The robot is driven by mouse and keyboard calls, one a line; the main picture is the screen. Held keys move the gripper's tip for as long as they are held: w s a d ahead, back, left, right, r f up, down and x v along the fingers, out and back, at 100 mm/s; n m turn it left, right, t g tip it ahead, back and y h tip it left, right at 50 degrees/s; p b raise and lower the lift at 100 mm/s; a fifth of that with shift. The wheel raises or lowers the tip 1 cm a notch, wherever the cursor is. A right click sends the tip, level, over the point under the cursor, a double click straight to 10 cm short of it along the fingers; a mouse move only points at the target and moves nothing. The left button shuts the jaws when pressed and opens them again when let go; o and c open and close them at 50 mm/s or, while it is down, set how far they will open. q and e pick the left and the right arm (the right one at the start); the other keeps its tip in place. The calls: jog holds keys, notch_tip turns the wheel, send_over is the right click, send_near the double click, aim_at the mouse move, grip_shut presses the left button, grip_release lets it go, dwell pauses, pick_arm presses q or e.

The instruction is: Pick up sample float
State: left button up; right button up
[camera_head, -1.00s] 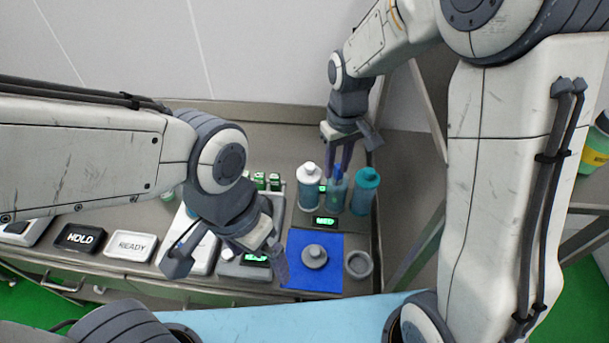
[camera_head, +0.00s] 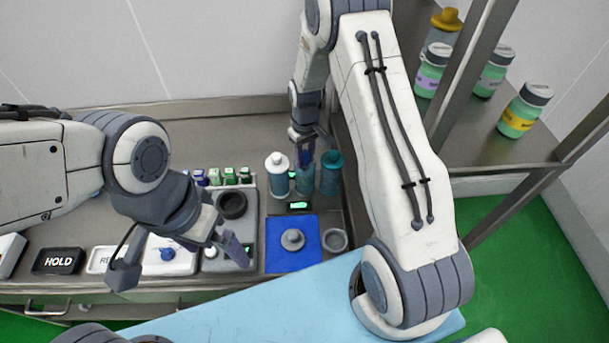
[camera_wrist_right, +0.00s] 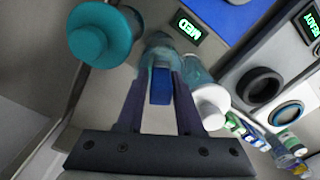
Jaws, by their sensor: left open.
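A pale, see-through bottle (camera_head: 305,181) with a blue top (camera_head: 306,151) stands between a white-capped bottle (camera_head: 279,175) and a teal bottle (camera_head: 331,174). I cannot tell for certain which thing is the sample float. My right gripper (camera_head: 307,152) points down over the middle bottle, with its fingers on either side of the blue top. In the right wrist view the blue top (camera_wrist_right: 161,86) lies between the fingers, but firm contact is not clear. My left gripper (camera_head: 182,266) is open and empty above the front left of the counter.
A blue mat (camera_head: 280,260) bears a grey knobbed disc (camera_head: 292,239). A grey ring (camera_head: 335,240) lies at its right. HOLD (camera_head: 58,260) and another label plate are at the left. Several small green-topped vials stand at the back. A shelf (camera_head: 468,130) with jars is at the right.

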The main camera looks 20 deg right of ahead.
notch_tip(320, 180, down, 2)
jog(key=shift+p, duration=0.4)
pick_arm(q)
jog(key=shift+r, duration=0.8)
pick_arm(e)
jog(key=shift+f, duration=0.45)
grip_shut()
pick_arm(q)
jog(key=shift+f, duration=0.15)
pick_arm(e)
jog(key=shift+r, duration=0.2)
jog(key=shift+r, duration=0.25)
pick_arm(q)
jog(key=shift+f+b, duration=2.75)
jog(key=shift+b, duration=0.1)
pick_arm(e)
notch_tip(320, 180, up, 17)
jog(key=shift+r, duration=0.15)
